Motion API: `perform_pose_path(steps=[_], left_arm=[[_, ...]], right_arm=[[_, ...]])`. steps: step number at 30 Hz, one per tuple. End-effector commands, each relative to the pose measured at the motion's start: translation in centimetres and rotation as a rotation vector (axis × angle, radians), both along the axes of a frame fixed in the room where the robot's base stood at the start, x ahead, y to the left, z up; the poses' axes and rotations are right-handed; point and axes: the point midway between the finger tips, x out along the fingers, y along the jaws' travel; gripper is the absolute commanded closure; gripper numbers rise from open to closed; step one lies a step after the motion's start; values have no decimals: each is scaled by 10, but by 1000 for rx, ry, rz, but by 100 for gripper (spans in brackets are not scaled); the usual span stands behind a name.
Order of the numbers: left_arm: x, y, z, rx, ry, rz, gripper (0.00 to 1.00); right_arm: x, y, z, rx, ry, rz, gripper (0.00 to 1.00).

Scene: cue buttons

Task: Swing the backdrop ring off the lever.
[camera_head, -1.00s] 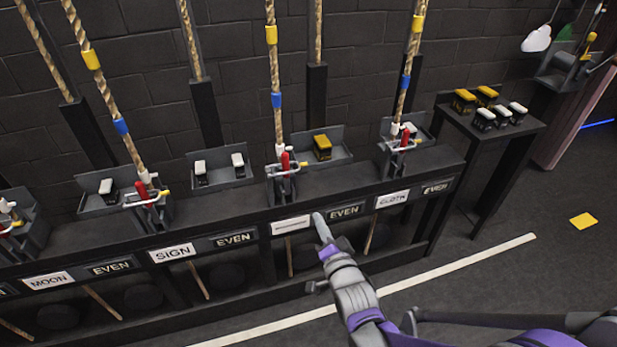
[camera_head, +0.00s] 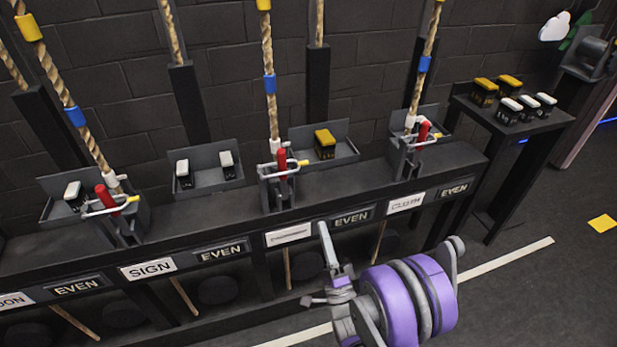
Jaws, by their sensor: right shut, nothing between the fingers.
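The middle station has a red lever (camera_head: 282,162) with a pale metal ring (camera_head: 270,174) that passes across it and has a yellow tip. The ring seems to be round the lever, but it is too small to be sure. The white label (camera_head: 289,235) below this station has one long word too blurred to read. My right gripper (camera_head: 324,232) is shut and empty. It shows in front of the rack, below and to the right of the lever and apart from it. My left gripper is not in view.
Similar red levers with rings stand at the SIGN side (camera_head: 107,199) and the CLOTH side (camera_head: 423,133). Ropes rise behind them. Trays hold white and yellow blocks (camera_head: 325,143). A black side table (camera_head: 462,102) with several blocks stands right.

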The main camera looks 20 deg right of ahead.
Motion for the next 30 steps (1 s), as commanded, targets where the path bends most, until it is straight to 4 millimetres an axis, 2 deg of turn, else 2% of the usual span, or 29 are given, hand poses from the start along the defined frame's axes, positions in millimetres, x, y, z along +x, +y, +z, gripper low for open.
perform_pose_path(steps=[4,8,10,21,30], left_arm=[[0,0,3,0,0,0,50],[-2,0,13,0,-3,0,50],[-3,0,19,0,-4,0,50],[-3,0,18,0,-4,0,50],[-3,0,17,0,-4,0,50]], right_arm=[[3,0,2,-1,1,-1,100],[15,0,12,-1,0,-1,100],[25,1,20,-1,0,-1,100],[85,3,57,-2,1,-1,100],[114,4,76,-2,2,-1,100]])
